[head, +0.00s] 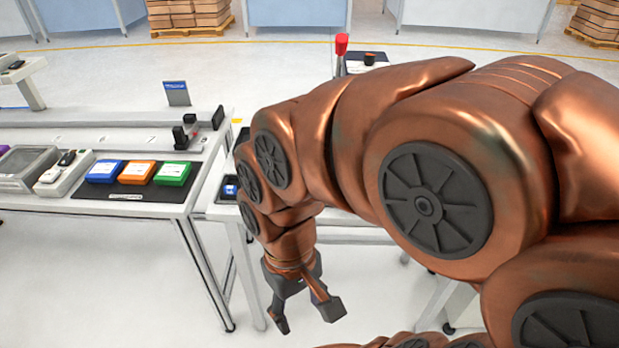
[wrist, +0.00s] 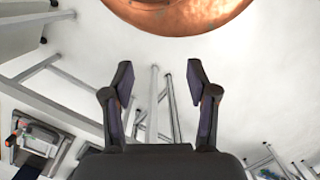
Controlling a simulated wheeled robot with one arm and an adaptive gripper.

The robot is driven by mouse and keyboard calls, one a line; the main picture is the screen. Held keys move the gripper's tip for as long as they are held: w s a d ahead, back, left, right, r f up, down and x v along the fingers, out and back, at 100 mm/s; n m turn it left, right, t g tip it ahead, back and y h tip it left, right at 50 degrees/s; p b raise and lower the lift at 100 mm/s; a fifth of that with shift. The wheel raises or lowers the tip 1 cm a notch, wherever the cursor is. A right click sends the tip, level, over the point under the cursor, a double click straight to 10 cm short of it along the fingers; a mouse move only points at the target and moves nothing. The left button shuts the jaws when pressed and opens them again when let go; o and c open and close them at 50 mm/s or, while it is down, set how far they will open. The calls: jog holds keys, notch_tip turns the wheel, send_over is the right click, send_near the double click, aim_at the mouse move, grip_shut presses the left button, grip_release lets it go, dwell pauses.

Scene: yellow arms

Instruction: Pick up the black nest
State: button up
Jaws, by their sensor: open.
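My gripper (head: 305,314) hangs open and empty in front of the tables, its fingers pointing down over the floor. In the wrist view my gripper (wrist: 158,82) shows its two dark fingers spread, with nothing between them. I cannot surely pick out the black nest. A small black fixture (head: 186,136) stands at the back right of the left table. A small dark piece with a blue top (head: 230,189) lies on the table behind my arm, partly hidden. My gripper is in front of and below both, touching neither.
The left table (head: 60,200) holds a black mat (head: 130,195) with blue (head: 105,171), orange (head: 138,172) and green (head: 173,173) boxes. Grey trays (head: 25,168) stand left of them. Table legs (head: 205,270) rise near my gripper. A red-topped post (head: 342,45) stands behind my arm.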

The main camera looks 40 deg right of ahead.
jog(key=o, duration=0.7)
jog(key=w+a+m+y+b, duration=0.1)
jog(key=w+m+y, duration=0.3)
jog(key=w, duration=0.4)
jog(key=shift+w+a+f+m, duration=0.3)
jog(key=shift+w+a+m, duration=0.15)
jog(key=shift+m, duration=0.35)
jog(key=w+d+f+m+t+y+b, duration=0.25)
jog(key=w+d+m+t+y, duration=0.35)
jog(key=w+d+m, duration=1)
jog(key=w+d+f+m+t, duration=0.1)
jog(key=d, duration=0.3)
jog(key=w+d+f+m+t, duration=0.1)
jog(key=w+d+t, duration=0.1)
jog(key=d, duration=0.2)
jog(key=w+d+f+m+t, duration=0.1)
jog(key=d+m, duration=0.1)
jog(key=d, duration=0.2)
jog(key=shift+w+d+f+t, duration=0.25)
jog(key=shift+d+t, duration=0.15)
jog(key=shift+w, duration=0.15)
jog(key=shift+w+a+f, duration=0.2)
jog(key=shift+p+x, duration=0.6)
jog(key=shift+x, duration=2.75)
